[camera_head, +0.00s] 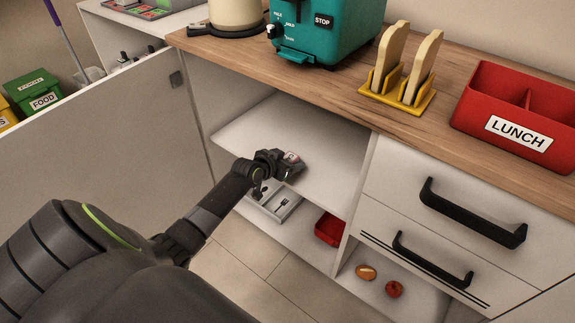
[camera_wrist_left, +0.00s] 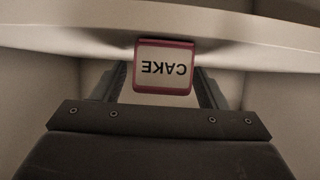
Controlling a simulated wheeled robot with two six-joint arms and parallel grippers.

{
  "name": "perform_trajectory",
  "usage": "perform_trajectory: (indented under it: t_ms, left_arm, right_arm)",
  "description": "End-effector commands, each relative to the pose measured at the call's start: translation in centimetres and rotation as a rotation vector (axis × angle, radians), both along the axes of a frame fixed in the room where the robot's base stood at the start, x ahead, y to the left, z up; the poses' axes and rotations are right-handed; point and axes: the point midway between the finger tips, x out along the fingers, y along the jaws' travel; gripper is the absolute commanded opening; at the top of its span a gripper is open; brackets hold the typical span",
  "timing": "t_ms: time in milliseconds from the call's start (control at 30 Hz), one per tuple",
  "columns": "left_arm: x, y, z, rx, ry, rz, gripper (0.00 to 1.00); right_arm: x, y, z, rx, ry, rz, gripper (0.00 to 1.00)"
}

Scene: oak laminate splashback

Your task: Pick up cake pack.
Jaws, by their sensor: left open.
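The cake pack is a small box with a pinkish-red edge and a white label reading CAKE. It shows in the left wrist view (camera_wrist_left: 165,66), upside down, between the two fingers of my left gripper (camera_wrist_left: 163,88). In the head view the pack (camera_head: 291,157) is small and partly hidden by my left gripper (camera_head: 290,165), which reaches into the open cabinet at the upper shelf (camera_head: 300,138). The gripper is open, with its fingers on either side of the pack. Whether they touch it is unclear. My right gripper is not in view.
The open cabinet door (camera_head: 110,115) stands left of my arm. Below the shelf are a grey cutlery tray (camera_head: 268,213) and a red container (camera_head: 329,229). Drawers with black handles (camera_head: 470,220) are at right. The wooden counter (camera_head: 330,85) above holds several items, including a red lunch box (camera_head: 480,92).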

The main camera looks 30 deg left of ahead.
Motion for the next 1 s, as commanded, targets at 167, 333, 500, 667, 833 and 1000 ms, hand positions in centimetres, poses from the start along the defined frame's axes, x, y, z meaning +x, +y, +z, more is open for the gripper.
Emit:
perform_trajectory:
  t_ms: [167,333,500,667,833,1000]
  left_arm:
    - [0.0,0.0,0.0,0.0,0.0,0.0,0.51]
    - [0.0,0.0,0.0,0.0,0.0,0.0,0.28]
    - [0.0,0.0,0.0,0.0,0.0,0.0,0.17]
    - [0.0,0.0,0.3,0.001,-0.001,0.0,0.17]
    - [0.0,0.1,2.5,0.003,-0.002,-0.001,0.17]
    - [0.0,0.0,6.2,0.003,-0.003,-0.002,0.17]
  right_arm:
    - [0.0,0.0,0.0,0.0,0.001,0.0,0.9]
    - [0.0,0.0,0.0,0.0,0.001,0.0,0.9]
    - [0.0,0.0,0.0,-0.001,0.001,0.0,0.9]
    - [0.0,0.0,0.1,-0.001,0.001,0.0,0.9]
    - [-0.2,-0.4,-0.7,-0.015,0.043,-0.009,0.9]
    - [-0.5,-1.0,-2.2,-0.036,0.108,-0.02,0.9]
